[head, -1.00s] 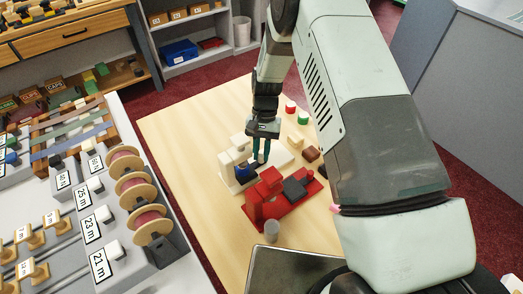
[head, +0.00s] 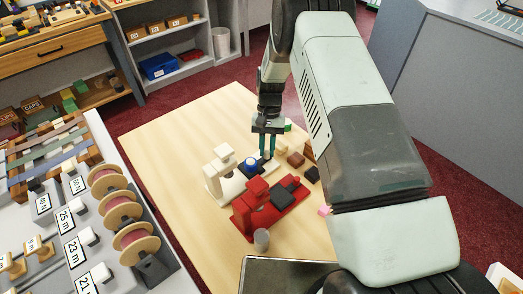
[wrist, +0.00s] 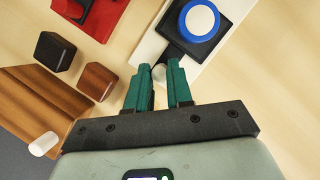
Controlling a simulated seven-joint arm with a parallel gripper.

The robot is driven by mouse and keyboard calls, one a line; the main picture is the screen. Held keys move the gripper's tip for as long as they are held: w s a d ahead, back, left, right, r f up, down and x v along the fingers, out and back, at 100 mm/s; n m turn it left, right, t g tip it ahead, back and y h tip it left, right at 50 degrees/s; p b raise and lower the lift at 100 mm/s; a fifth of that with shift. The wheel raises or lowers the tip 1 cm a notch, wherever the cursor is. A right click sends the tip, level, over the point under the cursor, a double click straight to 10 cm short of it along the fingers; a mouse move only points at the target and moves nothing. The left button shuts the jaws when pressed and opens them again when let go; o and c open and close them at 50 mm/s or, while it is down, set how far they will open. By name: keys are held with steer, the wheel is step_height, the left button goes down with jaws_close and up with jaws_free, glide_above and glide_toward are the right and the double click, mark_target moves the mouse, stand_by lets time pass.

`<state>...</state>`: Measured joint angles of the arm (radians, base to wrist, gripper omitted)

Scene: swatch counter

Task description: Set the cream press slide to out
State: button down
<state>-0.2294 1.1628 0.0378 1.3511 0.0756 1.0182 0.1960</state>
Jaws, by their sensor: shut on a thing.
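The cream press (head: 223,166) stands on the wooden table, upright on its pale base. Its dark slide carries a blue disc with a white top (head: 250,163), which sits clear of the press head, toward my gripper. In the wrist view the dark slide (wrist: 171,50), the blue-ringed disc (wrist: 199,20) and the pale base (wrist: 150,42) show at the top. My gripper (head: 267,154) points down at the slide's outer end. Its teal fingers (wrist: 166,75) are shut on the slide's small grey knob (wrist: 159,73), mostly hidden between the fingertips.
A red press (head: 250,212) with a dark slide stands close in front of the cream one. A brown block (head: 296,159) and a dark block (head: 312,174) lie to the right. A grey cylinder (head: 261,240) stands in front. The table's left part is clear.

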steer(key=c, duration=1.2)
jaws_free()
steer(key=shift+w+d, duration=0.25)
steer(key=shift+w, duration=0.05)
steer(key=shift+o, duration=0.9)
steer(key=shift+s, duration=0.1)
steer(key=shift+a, duration=0.1)
steer(key=v, duration=1.1)
steer(key=shift+s, duration=0.1)
